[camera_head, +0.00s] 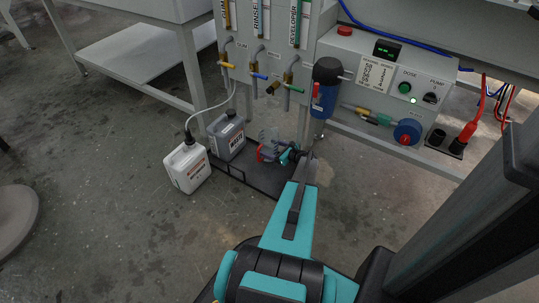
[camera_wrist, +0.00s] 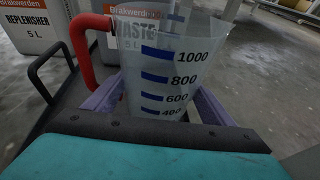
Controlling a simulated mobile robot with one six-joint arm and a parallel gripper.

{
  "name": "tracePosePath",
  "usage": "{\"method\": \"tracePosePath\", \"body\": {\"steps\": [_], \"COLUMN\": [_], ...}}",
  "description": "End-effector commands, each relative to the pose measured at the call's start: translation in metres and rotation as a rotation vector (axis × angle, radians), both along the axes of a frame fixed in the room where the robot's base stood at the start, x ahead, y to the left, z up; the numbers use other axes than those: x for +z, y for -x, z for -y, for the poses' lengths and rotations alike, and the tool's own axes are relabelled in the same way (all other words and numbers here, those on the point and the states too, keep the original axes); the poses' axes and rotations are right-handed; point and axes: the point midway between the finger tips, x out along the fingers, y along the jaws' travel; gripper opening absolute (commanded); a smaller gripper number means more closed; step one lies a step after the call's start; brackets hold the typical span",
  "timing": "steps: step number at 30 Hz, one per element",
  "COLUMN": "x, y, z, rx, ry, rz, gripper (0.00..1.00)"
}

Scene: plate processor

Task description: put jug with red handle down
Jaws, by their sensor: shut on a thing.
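The jug with the red handle (camera_wrist: 160,68) is translucent, with blue marks and numbers up to 1000. It fills the middle of the wrist view, with its red handle (camera_wrist: 86,50) on the left. My gripper (camera_wrist: 152,104) is shut on the jug, with one purple-grey finger on each side. In the head view the jug (camera_head: 268,139) is small and partly hidden by my gripper (camera_head: 288,154), low near the dark tray (camera_head: 262,184) under the machine. Its base is hidden, so I cannot tell whether it touches the tray.
A grey waste canister (camera_head: 226,137) stands on the tray, left of the jug. A white canister (camera_head: 187,167) with a hose stands left of it. The tray has a black rail (camera_wrist: 38,72). The machine's pipes and blue filter (camera_head: 325,88) hang above. Open floor lies left.

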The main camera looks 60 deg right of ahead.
Motion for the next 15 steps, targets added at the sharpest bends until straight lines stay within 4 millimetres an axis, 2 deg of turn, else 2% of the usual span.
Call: {"method": "tracePosePath", "body": {"steps": [11, 15], "x": [0.000, -0.012], "y": [-0.002, -0.002], "z": [0.001, 0.001], "rx": [0.000, 0.000], "ry": [0.000, -0.001], "rz": [0.001, 0.000], "gripper": [0.52, 0.52]}}
